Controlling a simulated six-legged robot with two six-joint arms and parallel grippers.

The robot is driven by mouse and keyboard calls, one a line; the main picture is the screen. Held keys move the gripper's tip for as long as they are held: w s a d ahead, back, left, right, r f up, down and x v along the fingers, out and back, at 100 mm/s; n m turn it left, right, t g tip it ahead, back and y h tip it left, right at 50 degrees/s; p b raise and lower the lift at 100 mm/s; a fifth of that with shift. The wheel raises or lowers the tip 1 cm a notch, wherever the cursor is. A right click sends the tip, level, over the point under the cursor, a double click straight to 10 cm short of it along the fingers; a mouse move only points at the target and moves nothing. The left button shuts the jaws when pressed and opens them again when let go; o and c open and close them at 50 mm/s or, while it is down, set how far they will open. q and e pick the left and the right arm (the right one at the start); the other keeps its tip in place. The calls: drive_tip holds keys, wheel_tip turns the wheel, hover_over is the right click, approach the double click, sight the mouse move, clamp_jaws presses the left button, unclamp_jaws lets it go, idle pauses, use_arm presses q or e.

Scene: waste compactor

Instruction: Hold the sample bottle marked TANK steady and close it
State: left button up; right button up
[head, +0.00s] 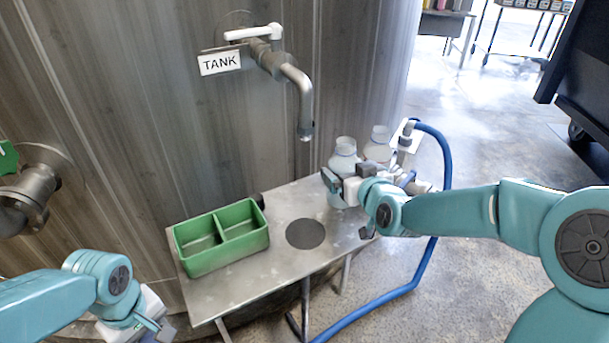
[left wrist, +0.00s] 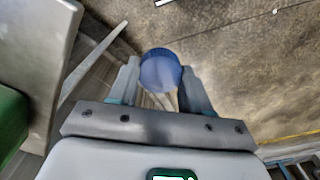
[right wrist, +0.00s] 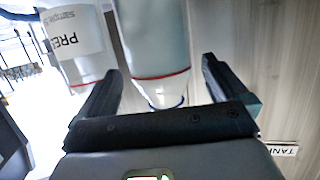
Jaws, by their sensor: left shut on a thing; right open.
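Two white sample bottles without caps stand at the right end of the steel table. The nearer bottle (head: 343,160) is by my right gripper (head: 347,182). In the right wrist view this bottle (right wrist: 152,38) shows between and beyond the open fingers, with no readable label. The other bottle (head: 378,145) stands behind to the right; its label in the right wrist view (right wrist: 72,38) begins "PRES". I cannot read TANK on either bottle. My left gripper (head: 160,328) is low at the left, off the table's front, shut on a blue cap (left wrist: 160,70).
A green two-part bin (head: 221,236) sits on the left of the table (head: 275,262). A dark round spot (head: 305,233) lies under the tap (head: 304,110), beside a TANK sign (head: 220,63). A blue hose (head: 440,185) hangs at the right end. The table's front middle is clear.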

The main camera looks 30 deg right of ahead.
drive_tip(key=shift+x, duration=1.65)
drive_tip(key=c, duration=1)
drive_tip(key=shift+r, duration=0.1)
drive_tip(key=c, duration=0.4)
drive_tip(key=shift+o, duration=0.2)
drive_tip(key=shift+r, duration=0.1)
